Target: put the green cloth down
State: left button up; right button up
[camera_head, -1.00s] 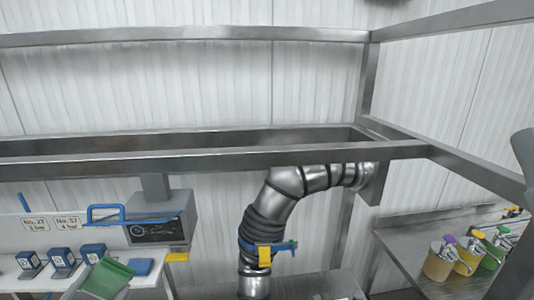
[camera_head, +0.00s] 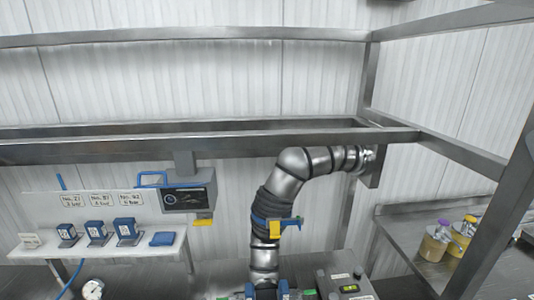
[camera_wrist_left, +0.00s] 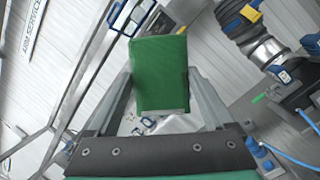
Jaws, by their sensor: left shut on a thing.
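The green cloth (camera_wrist_left: 160,62) fills the middle of the left wrist view as a flat, folded-looking rectangle. My left gripper (camera_wrist_left: 162,92) is shut on it, with one grey finger on each side of the cloth. Neither the cloth nor my left gripper shows in the head view now. My right gripper is in neither view.
A white shelf (camera_head: 100,245) at the left holds several blue boxes and a folded blue cloth (camera_head: 162,239). A steel pipe (camera_head: 285,180) stands in the middle. A steel counter (camera_head: 400,225) at the right carries tubs (camera_head: 435,243). Metal beams (camera_head: 230,152) cross the head view.

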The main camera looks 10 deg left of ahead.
pick_arm(q)
jog(key=s+d+f+n+y+p, duration=0.1)
jog(key=s+d+f+y+p, duration=0.1)
jog(key=s+d+y+p, duration=0.1)
jog(key=s+d+p, duration=0.1)
jog(key=s+d, duration=0.1)
jog(key=shift+s+d+f+n+g, duration=0.2)
jog(key=shift+d+f+n+g, duration=0.1)
jog(key=shift+n, duration=0.3)
dwell(0.8)
